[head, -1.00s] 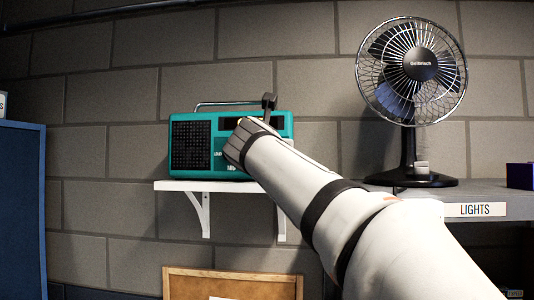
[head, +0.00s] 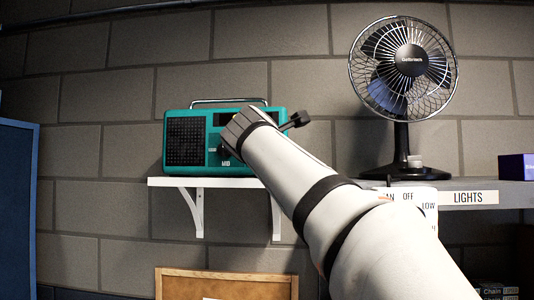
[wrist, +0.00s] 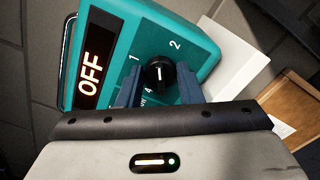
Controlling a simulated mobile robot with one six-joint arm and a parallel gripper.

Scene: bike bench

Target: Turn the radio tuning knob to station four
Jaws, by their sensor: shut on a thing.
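The teal radio (head: 190,118) stands on a white wall shelf. In the wrist view its black tuning knob (wrist: 160,75) has a short white pointer line, upright in the picture. The figures 1 and 2 show above the knob and a 4 below left of it; I cannot tell which figure the line marks. The radio's display (wrist: 91,68) reads OFF. My gripper (wrist: 159,88) is shut on the knob, one finger on each side. In the head view my gripper (head: 228,146) covers the knob and the radio's right front.
The white shelf (head: 165,182) is narrow, with brackets below. A black desk fan (head: 402,150) stands at right on a grey shelf labelled LIGHTS (head: 468,197). A cork board (head: 225,285) is below, a blue panel (head: 18,200) at far left.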

